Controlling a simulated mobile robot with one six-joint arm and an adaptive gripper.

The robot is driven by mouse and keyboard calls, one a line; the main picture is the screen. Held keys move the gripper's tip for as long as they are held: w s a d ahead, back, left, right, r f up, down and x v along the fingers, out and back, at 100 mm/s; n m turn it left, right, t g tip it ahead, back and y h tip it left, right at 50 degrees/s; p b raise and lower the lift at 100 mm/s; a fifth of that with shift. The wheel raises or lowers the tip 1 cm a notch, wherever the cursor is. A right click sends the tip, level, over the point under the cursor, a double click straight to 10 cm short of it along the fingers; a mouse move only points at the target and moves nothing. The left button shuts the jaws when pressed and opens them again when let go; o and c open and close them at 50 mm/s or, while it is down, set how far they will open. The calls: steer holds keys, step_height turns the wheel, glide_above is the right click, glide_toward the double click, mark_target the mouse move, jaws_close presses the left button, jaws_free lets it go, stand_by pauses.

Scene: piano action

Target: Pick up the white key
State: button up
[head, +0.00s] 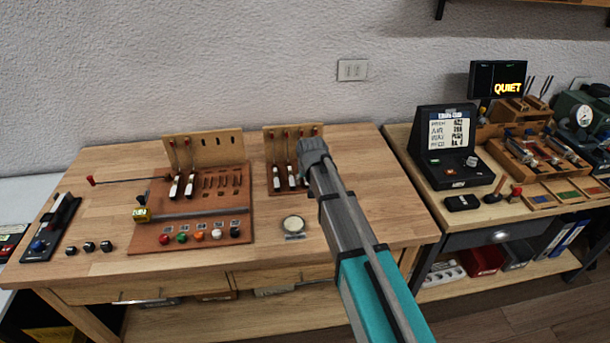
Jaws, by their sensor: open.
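Several white keys with dark stems and red tips show in the head view; I cannot tell which one the task means. Two white keys (189,185) stand side by side on the left brown board (190,215). More white keys (277,179) stand on the smaller right rack (308,131), close to the left of my gripper in the picture. My gripper (312,150) is over the right part of this rack and hides some of it. It is open; its fingertips are hard to make out, and I see nothing held.
A red-tipped rod (130,181) sticks out left of the board. A brass-coloured block (141,214), coloured knobs (200,236), a round dial (293,224) and black nuts (89,247) are nearby. The wooden table's right side (375,170) is clear. A second bench (470,215) holds equipment.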

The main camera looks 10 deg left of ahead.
steer(key=shift+c, duration=0.3)
jaws_close()
stand_by(0.3)
